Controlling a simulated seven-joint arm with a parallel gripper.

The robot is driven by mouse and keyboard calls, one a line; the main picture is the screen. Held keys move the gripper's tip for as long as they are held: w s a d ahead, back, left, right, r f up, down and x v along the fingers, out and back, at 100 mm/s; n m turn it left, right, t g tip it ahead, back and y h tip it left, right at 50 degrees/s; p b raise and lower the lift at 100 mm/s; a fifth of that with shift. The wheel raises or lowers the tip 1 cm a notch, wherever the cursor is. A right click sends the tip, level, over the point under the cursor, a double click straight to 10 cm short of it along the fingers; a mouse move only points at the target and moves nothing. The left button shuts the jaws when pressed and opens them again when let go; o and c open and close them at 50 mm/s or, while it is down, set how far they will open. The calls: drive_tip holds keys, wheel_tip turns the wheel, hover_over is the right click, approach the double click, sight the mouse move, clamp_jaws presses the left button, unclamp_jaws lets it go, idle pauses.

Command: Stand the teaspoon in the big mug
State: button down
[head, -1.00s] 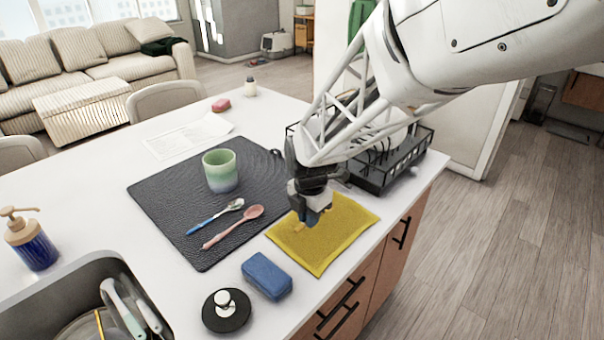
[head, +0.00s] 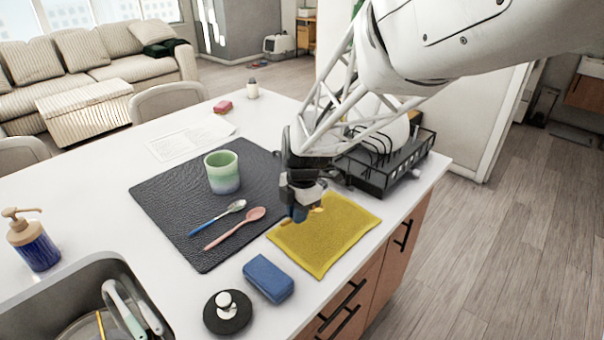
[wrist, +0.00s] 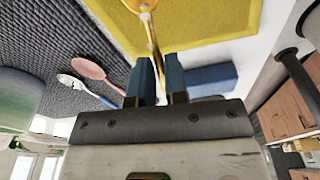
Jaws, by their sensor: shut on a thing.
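The big mug (head: 222,174), banded green, pale and blue, stands upright on the dark mat; part of it shows at the left of the wrist view (wrist: 18,100). My gripper (head: 299,213) is low beside the mat's right edge, above the yellow cloth and right of the mug. Its blue fingers (wrist: 157,68) are shut on a thin gold spoon-like piece (wrist: 153,38), likely the teaspoon. Its wider end points away from the fingers. In the head view only a small orange-gold bit of it (head: 316,209) shows beside the fingers.
A blue-handled spoon (head: 217,218) and a pink spoon (head: 234,229) lie on the dark mat (head: 165,205). The yellow cloth (head: 325,240), blue sponge (head: 268,278) and a black lid (head: 227,313) are nearer. A black rack (head: 385,170) stands behind my arm.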

drive_tip(key=w+a+r+m+g+y, duration=0.1)
drive_tip(key=w+a+r+m+y, duration=0.1)
drive_tip(key=w+a+r+y, duration=0.4)
drive_tip(key=w+a+r+m+g+y, duration=0.1)
drive_tip(key=w+a+r+m+y, duration=0.2)
drive_tip(key=a, duration=0.5)
drive_tip(key=w+a+r+m+t+y, duration=0.1)
drive_tip(key=w+a+r+y, duration=0.2)
drive_tip(key=w+r+y, duration=0.1)
drive_tip(key=w+a+r+m+t+y, duration=0.1)
drive_tip(key=w+a+r+t+y, duration=0.1)
drive_tip(key=w+r, duration=0.4)
drive_tip(key=shift+w+a+r+y, duration=0.2)
drive_tip(key=shift+w+a+y, duration=0.6)
drive_tip(key=shift+w, duration=0.4)
drive_tip(key=shift+d+f, duration=0.1)
drive_tip(key=shift+f, duration=0.2)
wheel_tip(320, 180, down, 13)
idle(0.7)
drive_tip(key=c, duration=1.1)
unclamp_jaws()
